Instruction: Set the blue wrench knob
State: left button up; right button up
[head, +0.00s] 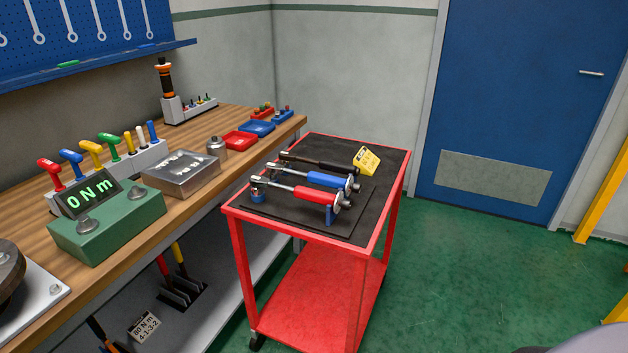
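The blue-handled wrench (327,179) lies on the black mat of the red cart, between a red-handled wrench (310,196) and a black-handled wrench (320,163). Its silver shaft points left and its handle end points right. Neither of my grippers is in view.
The red cart (296,237) stands beside a wooden workbench (123,185). A green tester (108,225) on the bench reads 0 Nm. Green floor (450,270) is open to the right, before a blue door (530,90).

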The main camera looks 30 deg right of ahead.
aim_at(355, 187)
jog(key=i+l+z, duration=0.1)
jog(key=z, duration=0.3)
jog(key=i+z, duration=0.15)
jog(key=z, duration=0.3)
jog(key=i+z, duration=0.15)
jog(key=z, duration=0.25)
jog(key=l+u, duration=0.15)
jog(key=u, duration=0.2)
jog(key=i+l+u, duration=0.1)
jog(key=u, duration=0.3)
jog(key=l+u, duration=0.4)
jog(key=l, duration=0.45)
jog(key=l+u, duration=0.15)
jog(key=l, duration=0.65)
jog(key=k+l+u, duration=0.15)
jog(key=l, duration=0.6)
jog(key=i, duration=0.05)
